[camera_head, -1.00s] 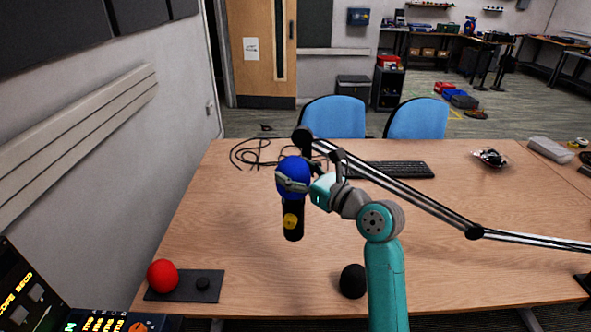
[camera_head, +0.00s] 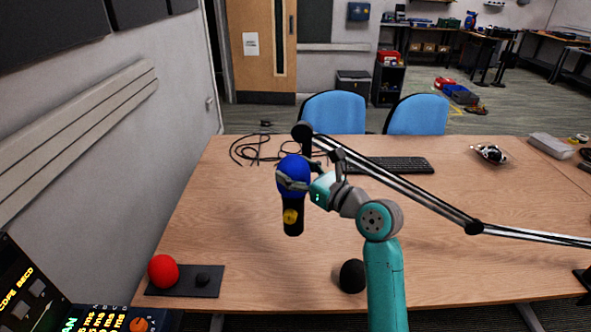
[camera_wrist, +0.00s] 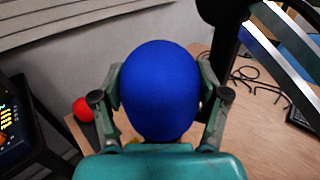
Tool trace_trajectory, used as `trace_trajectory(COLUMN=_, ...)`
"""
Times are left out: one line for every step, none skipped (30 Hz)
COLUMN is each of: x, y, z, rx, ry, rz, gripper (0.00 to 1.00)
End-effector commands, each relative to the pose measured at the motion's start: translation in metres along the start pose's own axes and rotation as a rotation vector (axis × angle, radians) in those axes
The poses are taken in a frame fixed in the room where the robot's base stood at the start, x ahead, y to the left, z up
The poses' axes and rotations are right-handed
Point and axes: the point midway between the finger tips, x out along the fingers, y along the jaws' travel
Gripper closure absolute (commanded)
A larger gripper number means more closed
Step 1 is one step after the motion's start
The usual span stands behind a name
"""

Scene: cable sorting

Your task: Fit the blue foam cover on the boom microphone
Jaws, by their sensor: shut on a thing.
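The blue foam cover (camera_head: 292,170) sits over the top end of the black boom microphone (camera_head: 293,220), which hangs upright from the boom arm (camera_head: 400,185) and bears a yellow mark. My gripper (camera_head: 293,184) is shut around the lower part of the cover from the right. In the wrist view the cover (camera_wrist: 160,88) fills the space between the two fingers (camera_wrist: 160,108) and hides the microphone. How far down the cover reaches inside my fingers cannot be told.
A red foam ball (camera_head: 163,270) and a small black piece lie on a dark mat (camera_head: 205,285) at the front left. A black foam ball (camera_head: 352,276) lies near my arm. Loose cables (camera_head: 255,150) and a keyboard (camera_head: 395,166) lie at the back.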

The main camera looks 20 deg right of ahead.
Motion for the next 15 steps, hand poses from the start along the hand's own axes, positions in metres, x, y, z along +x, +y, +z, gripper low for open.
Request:
trace_trajectory(x=0.0000, y=0.0000, z=-0.0015, rx=0.000, ry=0.001, rz=0.000, gripper=0.44)
trace_trajectory(x=0.0000, y=0.0000, z=-0.0022, rx=0.000, ry=0.001, rz=0.000, gripper=0.44)
trace_trajectory(x=0.0000, y=0.0000, z=-0.0030, rx=0.000, ry=0.001, rz=0.000, gripper=0.44)
trace_trajectory(x=0.0000, y=0.0000, z=-0.0037, rx=0.000, ry=0.001, rz=0.000, gripper=0.44)
trace_trajectory(x=0.0000, y=0.0000, z=-0.0043, rx=0.000, ry=0.001, rz=0.000, gripper=0.44)
trace_trajectory(x=0.0001, y=0.0001, z=-0.0051, rx=0.000, ry=0.001, rz=0.000, gripper=0.44)
trace_trajectory(x=0.0001, y=0.0000, z=-0.0058, rx=0.000, ry=0.001, rz=0.000, gripper=0.44)
trace_trajectory(x=0.0001, y=0.0001, z=-0.0064, rx=0.000, ry=0.001, rz=0.001, gripper=0.44)
trace_trajectory(x=0.0001, y=0.0001, z=-0.0072, rx=0.001, ry=0.001, rz=0.001, gripper=0.44)
trace_trajectory(x=0.0001, y=0.0001, z=-0.0078, rx=0.001, ry=0.001, rz=0.001, gripper=0.44)
trace_trajectory(x=0.0001, y=0.0001, z=-0.0084, rx=0.001, ry=0.001, rz=0.001, gripper=0.44)
trace_trajectory(x=0.0001, y=0.0001, z=-0.0092, rx=0.001, ry=0.000, rz=0.001, gripper=0.44)
trace_trajectory(x=0.0001, y=0.0001, z=-0.0098, rx=0.001, ry=0.000, rz=0.001, gripper=0.44)
trace_trajectory(x=0.0001, y=0.0001, z=-0.0105, rx=0.001, ry=0.000, rz=0.001, gripper=0.44)
trace_trajectory(x=0.0001, y=0.0001, z=-0.0113, rx=0.001, ry=0.000, rz=0.001, gripper=0.44)
